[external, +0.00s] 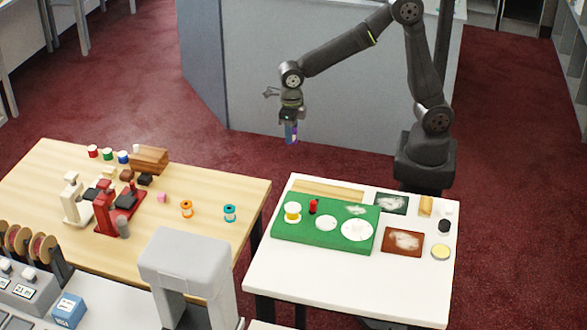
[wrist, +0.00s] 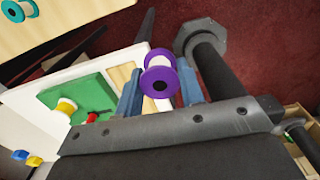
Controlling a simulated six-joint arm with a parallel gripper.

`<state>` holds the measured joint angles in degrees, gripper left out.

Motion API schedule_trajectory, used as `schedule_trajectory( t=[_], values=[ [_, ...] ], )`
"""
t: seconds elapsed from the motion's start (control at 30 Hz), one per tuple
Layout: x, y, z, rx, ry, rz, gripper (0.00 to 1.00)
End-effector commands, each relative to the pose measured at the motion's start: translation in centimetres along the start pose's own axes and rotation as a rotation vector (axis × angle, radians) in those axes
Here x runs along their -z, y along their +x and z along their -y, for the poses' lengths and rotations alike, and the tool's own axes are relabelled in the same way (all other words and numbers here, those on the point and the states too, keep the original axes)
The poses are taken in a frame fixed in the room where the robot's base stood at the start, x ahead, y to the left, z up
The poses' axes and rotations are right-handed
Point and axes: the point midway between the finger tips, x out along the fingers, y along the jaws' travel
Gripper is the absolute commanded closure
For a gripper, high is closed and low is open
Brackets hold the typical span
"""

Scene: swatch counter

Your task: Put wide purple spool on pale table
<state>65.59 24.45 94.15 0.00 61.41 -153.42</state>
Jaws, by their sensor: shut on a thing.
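My gripper (wrist: 161,93) is shut on the wide purple spool (wrist: 158,84), which shows between the two blue-grey fingers in the wrist view. The spool has purple flanges and a pale wound middle. In the external view my gripper (external: 291,133) hangs in the air behind the tables, with a little purple (external: 295,131) showing between the fingers. The pale table could be the white table (external: 350,276) at the right or the light wood table (external: 60,165) at the left; I cannot tell which is meant.
The white table holds a green mat (external: 290,234) with a yellow spool (external: 292,212), a red item (external: 312,206) and white discs. The wood table holds an orange spool (external: 186,208), a teal spool (external: 230,213) and red and white machines. Its right front part is clear.

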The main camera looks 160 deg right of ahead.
Motion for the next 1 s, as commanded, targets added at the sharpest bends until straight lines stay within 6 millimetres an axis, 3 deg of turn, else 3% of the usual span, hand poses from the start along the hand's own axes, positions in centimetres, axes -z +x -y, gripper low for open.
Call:
schedule_trajectory(
  t=[0.03, 0.2, 0.4, 0.53, 0.63, 1.0],
  values=[
    [-1.7, 0.6, 0.0, 0.001, 0.029, -0.003, 0.86],
    [-6.6, 2.2, 0.2, 0.001, 0.116, -0.002, 0.86],
    [-10.0, 3.6, 0.6, 0.0, 0.179, 0.0, 0.86],
    [-10.8, 4.1, 0.4, 0.0, 0.195, 0.0, 0.86],
    [-10.9, 5.0, -0.8, 0.001, 0.195, -0.002, 0.86],
    [-10.5, 9.8, -8.9, 0.001, 0.194, -0.002, 0.86]
  ],
)
